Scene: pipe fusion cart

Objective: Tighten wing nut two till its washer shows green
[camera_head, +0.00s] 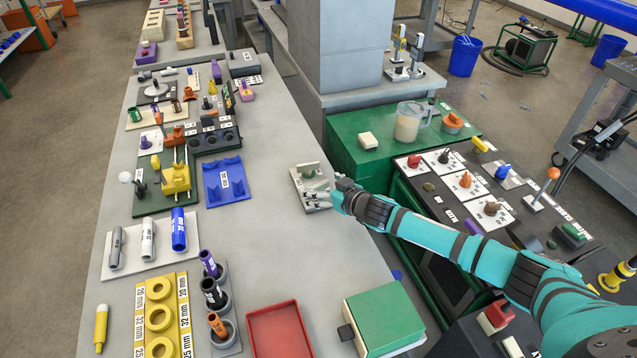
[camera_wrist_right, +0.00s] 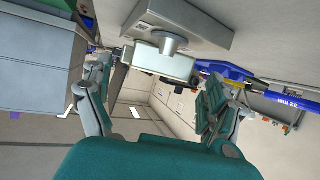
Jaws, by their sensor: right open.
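A small beige-grey fixture (camera_head: 302,175) lies on the grey bench, close to its right edge. My right gripper (camera_head: 318,196) is at the near part of this fixture, its fingers over it. In the right wrist view the right gripper (camera_wrist_right: 160,105) is open, its two fingers apart. Beyond them a pale flat wing-like piece (camera_wrist_right: 160,63) sits on a round boss (camera_wrist_right: 174,44) of a grey plate (camera_wrist_right: 205,22). I cannot tell whether this is wing nut two. No number or green washer can be made out there. My left gripper is not in view.
A blue cradle (camera_head: 226,179) lies left of the fixture. A red tray (camera_head: 279,332) and a green box (camera_head: 384,318) are nearer. A green cart (camera_head: 350,150) with a jug (camera_head: 408,122) stands right. The bench between cradle and fixture is clear.

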